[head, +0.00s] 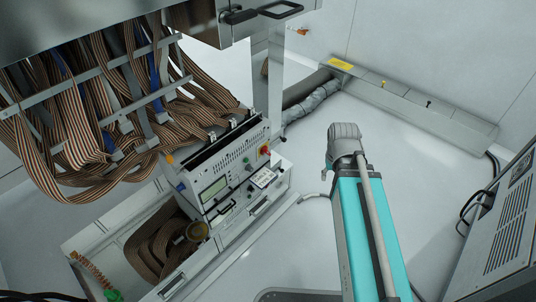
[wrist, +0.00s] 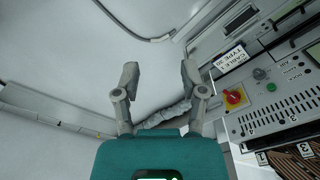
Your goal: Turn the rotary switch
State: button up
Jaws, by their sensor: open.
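The rotary switch (wrist: 234,98) is a red knob on a yellow plate, on the grey control panel (wrist: 290,104) at the right of the wrist view. In the head view the switch (head: 264,150) is small, at the right end of the panel front. My gripper (wrist: 160,76) is open and empty, its two grey fingers apart. The right finger shows to the left of the switch in the wrist view, with a gap between them in the picture. I cannot make out my gripper fingers in the head view.
Striped ribbon cables (head: 75,130) hang above and left of the panel. A green button (wrist: 271,87) and a "CABLE 1" label (wrist: 230,59) are near the switch. A grey cabinet (head: 505,225) stands at the right. White floor (head: 415,165) is open between them.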

jog(key=w+a+f+n+t+b, duration=0.4)
jog(key=w+a+f+n+b, duration=0.15)
jog(key=w+a, duration=0.5)
jog(key=n+t+b, duration=0.3)
jog(key=n+b, duration=0.1)
jog(key=n, duration=0.1)
send_near(267, 152)
jog(key=v, duration=0.2)
jog(key=shift+w+d+r, duration=0.1)
jog(key=shift+d+r, duration=0.1)
jog(key=shift+d, duration=0.05)
jog(key=b+x, duration=0.3)
jog(key=x, duration=0.1)
jog(key=b+x, duration=0.4)
jog(key=x, duration=0.1)
jog(key=b+x, duration=0.3)
jog(key=x, duration=0.1)
jog(key=shift+w+a+f+b, duration=0.1)
jog(key=shift+a+f+b, duration=0.15)
jog(key=shift+f+b, duration=0.1)
jog(key=shift+c, duration=0.2)
